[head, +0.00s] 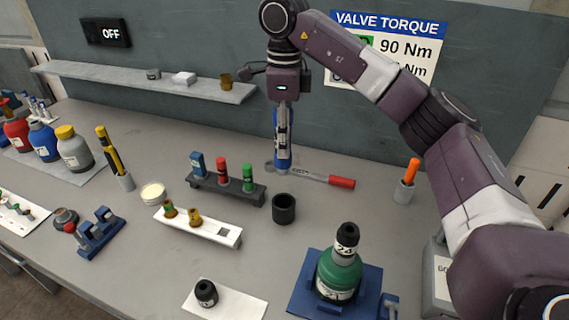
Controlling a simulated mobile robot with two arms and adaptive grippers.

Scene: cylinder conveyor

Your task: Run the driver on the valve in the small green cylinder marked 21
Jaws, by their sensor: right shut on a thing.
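The small green cylinder (338,276) stands upright in a blue holder (305,291) at the lower right of the head view. Its label appears to read 21. A black socket (347,238) marked 24 sits on top, hiding the valve beneath it. My right gripper (283,98) is shut on a blue and silver driver (283,150), which hangs roughly upright over the back of the bench, well behind the cylinder and apart from it. The driver's lower end is near the head of a red-handled wrench (318,177); I cannot tell whether they touch. My left gripper is not in view.
A black cup (284,209) stands mid-bench. A dark rack (227,190) and a white rack (200,226) hold small parts at its left. Another black socket (206,293) sits on a white mat (240,303). A valve torque sign (389,45) hangs behind.

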